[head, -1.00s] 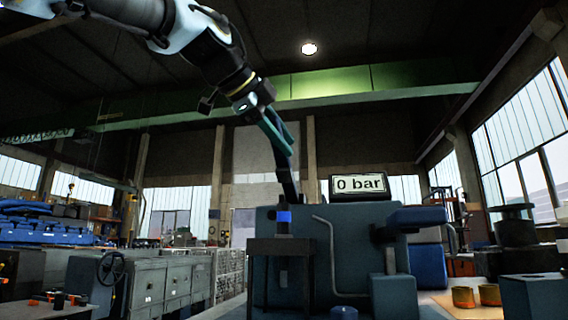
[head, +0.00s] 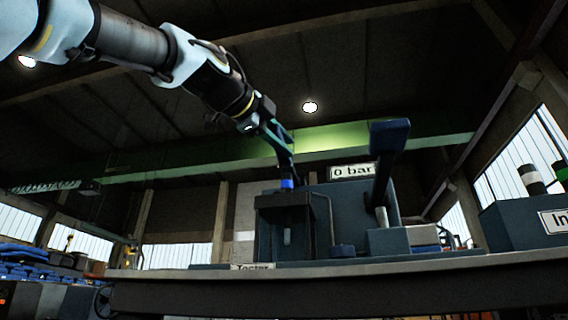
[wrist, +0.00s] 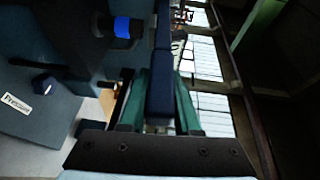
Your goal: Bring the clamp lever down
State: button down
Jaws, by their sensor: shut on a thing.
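The tester (head: 340,215) is a dark blue stand with a "0 bar" display (head: 352,171) at its top. The clamp lever (head: 287,166) is a dark bar that stands raised and slightly tilted above the tester's left part. My gripper (head: 279,140), with its teal fingers, is shut on the lever's upper end. In the wrist view, the fingers lie on either side of the dark blue bar (wrist: 160,90). A dark cylinder with a bright blue band (head: 287,184) stands by the lever's foot; it also shows in the wrist view (wrist: 122,27). The lever's pivot is not clearly visible.
A larger arm with a blue pad (head: 390,128) rises at the tester's right. A bench edge (head: 350,270) with a "Tester" label runs across the front. A blue box (head: 525,225) with dark cylinders stands at the far right.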

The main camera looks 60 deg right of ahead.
jog(key=shift+f+h+b, duration=0.3)
jog(key=shift+f+b, duration=0.55)
jog(key=shift+b, duration=0.3)
jog(key=shift+f+b, duration=0.1)
jog(key=shift+b, duration=0.25)
jog(key=c, duration=0.6)
grip_release()
jog(key=shift+a, duration=0.1)
jog(key=a+b, duration=0.1)
jog(key=a, duration=0.2)
jog(key=a+b, duration=0.1)
jog(key=a, duration=0.3)
jog(key=a+b, duration=0.1)
jog(key=a, duration=0.2)
jog(key=shift+w+a, duration=0.3)
jog(key=shift+w, duration=0.1)
jog(key=shift+w, duration=0.1)
